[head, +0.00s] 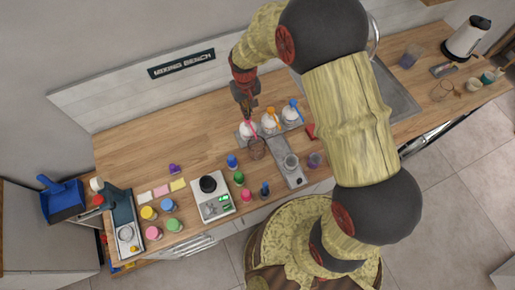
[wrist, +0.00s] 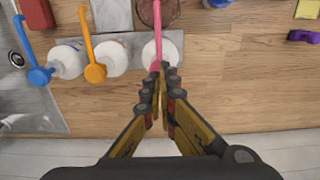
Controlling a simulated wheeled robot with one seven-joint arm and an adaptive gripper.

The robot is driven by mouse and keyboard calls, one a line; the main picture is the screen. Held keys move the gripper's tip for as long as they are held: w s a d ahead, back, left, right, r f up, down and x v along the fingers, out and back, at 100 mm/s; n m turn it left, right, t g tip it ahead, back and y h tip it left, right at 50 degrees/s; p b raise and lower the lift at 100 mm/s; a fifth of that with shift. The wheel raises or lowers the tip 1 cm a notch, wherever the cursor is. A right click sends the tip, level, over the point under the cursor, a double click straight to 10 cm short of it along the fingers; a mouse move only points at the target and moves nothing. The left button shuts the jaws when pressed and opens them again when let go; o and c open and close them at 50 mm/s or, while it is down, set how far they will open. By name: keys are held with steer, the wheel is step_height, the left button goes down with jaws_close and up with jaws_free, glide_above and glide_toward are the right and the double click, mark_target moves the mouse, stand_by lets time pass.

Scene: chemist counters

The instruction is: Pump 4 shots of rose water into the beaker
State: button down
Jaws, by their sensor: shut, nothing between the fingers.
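Three white pump bottles stand in a row on a grey tray. They are the pink-pump bottle (head: 247,130), the orange-pump bottle (head: 269,123) and the blue-pump bottle (head: 290,114). No label is readable, so I cannot confirm which holds rose water. A clear glass beaker (head: 257,149) with a reddish-brown look stands by the pink spout; its edge shows in the wrist view (wrist: 160,12). My gripper (head: 248,112) is shut and empty, directly over the pink pump head (wrist: 157,45). Its fingertips overlap the pump top; I cannot tell whether they touch.
A grey stand (head: 291,177) with a glass vessel (head: 291,161) sits right of the beaker. A scale (head: 214,204) and several coloured jars stand left. Bare counter lies behind the jars.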

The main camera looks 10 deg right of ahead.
steer(key=shift+f+b, duration=0.9)
steer(key=shift+f, duration=0.65)
steer(key=shift+r, duration=0.1)
steer(key=shift+r+p, duration=0.9)
steer(key=shift+r, duration=0.7)
steer(key=shift+f, duration=0.2)
steer(key=shift+f+b, duration=1.05)
steer(key=shift+f, duration=0.45)
steer(key=shift+r+p, duration=0.9)
steer(key=shift+r, duration=0.8)
